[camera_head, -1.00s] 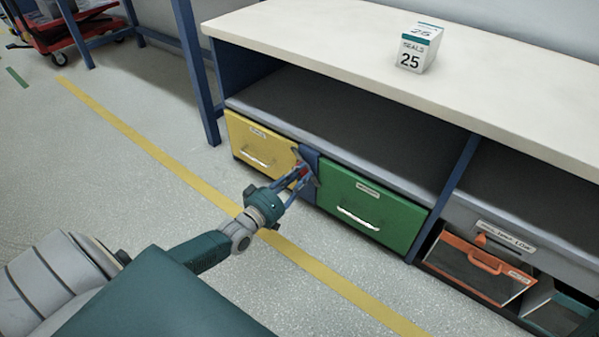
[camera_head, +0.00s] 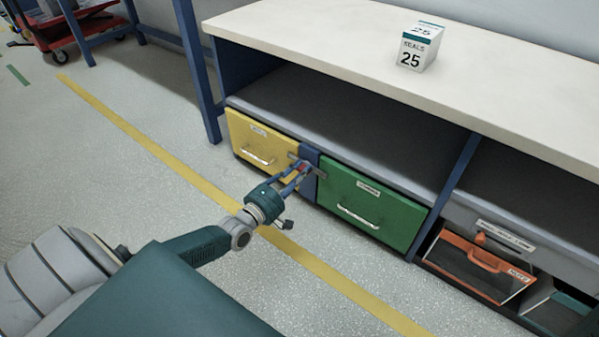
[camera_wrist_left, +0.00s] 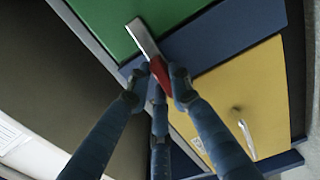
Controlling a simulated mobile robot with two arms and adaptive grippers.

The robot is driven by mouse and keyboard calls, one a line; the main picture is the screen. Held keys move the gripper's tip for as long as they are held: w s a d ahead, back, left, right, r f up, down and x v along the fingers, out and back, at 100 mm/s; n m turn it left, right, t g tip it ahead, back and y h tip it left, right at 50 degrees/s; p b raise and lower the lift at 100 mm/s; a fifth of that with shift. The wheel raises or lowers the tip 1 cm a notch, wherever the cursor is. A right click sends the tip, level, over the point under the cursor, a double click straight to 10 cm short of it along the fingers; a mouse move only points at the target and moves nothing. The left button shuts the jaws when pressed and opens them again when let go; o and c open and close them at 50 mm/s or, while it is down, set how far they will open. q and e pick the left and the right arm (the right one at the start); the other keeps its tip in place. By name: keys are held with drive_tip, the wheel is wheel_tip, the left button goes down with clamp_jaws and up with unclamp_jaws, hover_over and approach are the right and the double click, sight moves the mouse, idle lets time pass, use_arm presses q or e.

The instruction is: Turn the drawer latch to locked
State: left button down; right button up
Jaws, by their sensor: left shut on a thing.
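The drawer latch is a grey metal bar (camera_wrist_left: 144,37) with a red grip (camera_wrist_left: 159,72), mounted on the blue post (camera_wrist_left: 222,38) between the yellow drawer (camera_head: 262,142) and the green drawer (camera_head: 373,205). In the head view the bar lies across the post, one end over the yellow drawer's edge and the other over the green drawer's edge. My left gripper (camera_head: 303,168) is shut on the red grip. In the left wrist view its fingers (camera_wrist_left: 158,84) close around the grip and hide the bar's yellow-side end. My right gripper is not in view.
Both drawers look closed. An orange bin front (camera_head: 478,270) stands at the bench's lower right. A white box marked 25 (camera_head: 418,50) sits on the benchtop (camera_head: 330,40). A blue bench leg (camera_head: 200,75) stands left of the yellow drawer. The floor in front is clear.

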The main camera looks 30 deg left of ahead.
use_arm(q)
drive_tip(key=shift+n, duration=0.3)
drive_tip(key=c, duration=1.5)
unclamp_jaws()
drive_tip(key=shift+c, duration=0.2)
drive_tip(key=shift+s, duration=0.15)
drive_tip(key=s+a, duration=0.1)
drive_tip(key=s, duration=1)
drive_tip(key=shift+s, duration=0.35)
